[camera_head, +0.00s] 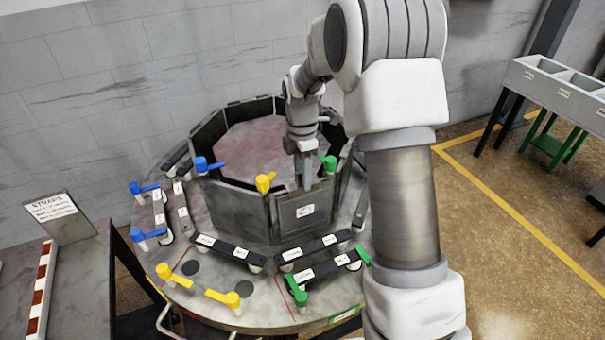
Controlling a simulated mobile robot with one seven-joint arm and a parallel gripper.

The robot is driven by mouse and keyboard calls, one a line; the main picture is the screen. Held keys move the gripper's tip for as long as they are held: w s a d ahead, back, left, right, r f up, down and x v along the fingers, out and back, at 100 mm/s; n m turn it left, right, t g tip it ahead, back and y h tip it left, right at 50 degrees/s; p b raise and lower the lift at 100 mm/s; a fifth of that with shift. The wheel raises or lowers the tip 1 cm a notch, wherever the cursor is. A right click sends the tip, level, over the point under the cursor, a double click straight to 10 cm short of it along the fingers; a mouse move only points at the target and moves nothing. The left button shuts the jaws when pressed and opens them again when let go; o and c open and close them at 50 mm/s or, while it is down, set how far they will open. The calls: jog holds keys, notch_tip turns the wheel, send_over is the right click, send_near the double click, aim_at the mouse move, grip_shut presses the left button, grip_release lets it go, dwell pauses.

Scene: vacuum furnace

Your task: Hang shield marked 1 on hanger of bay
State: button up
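A ring of dark upright panels (238,208) stands on a round table. One dark plate with a white label (305,211) is upright at the ring's front right; the label is too small to read, so I cannot tell whether it is the shield marked 1. My gripper (304,184) points down at this plate's top edge, between a yellow-handled part and a green-handled part. Its fingertips are small and partly merge with the plate, so I cannot tell whether they grip it. The hanger cannot be made out behind the gripper and plate.
Labelled dark bars (312,247) lie around the round table (205,290). Blue (204,165), yellow (264,181) and green handles (329,163) stand on the ring and table. A sign (52,210) is at left, a grey bin rack (560,85) at right. My arm hides the table's right side.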

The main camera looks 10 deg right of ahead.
jog(key=o, duration=0.3)
notch_tip(320, 180, up, 17)
jog(key=s+r+m+t, duration=0.1)
jog(key=s+r+m, duration=0.4)
jog(key=s, duration=0.1)
jog(key=shift+s+a+f+m+t, duration=0.1)
jog(key=shift+s+f+m+t, duration=0.55)
jog(key=shift+s+m, duration=2.45)
jog(key=shift+s+f+m+t, duration=0.2)
jog(key=shift+s+m+t, duration=1.25)
jog(key=shift+s, duration=2.6)
jog(key=shift+s+a+f+m+t, duration=0.1)
jog(key=shift+s+f+m+t, duration=0.3)
jog(key=shift+s+m, duration=2.95)
jog(key=shift+s+n, duration=0.25)
jog(key=shift+n, duration=0.05)
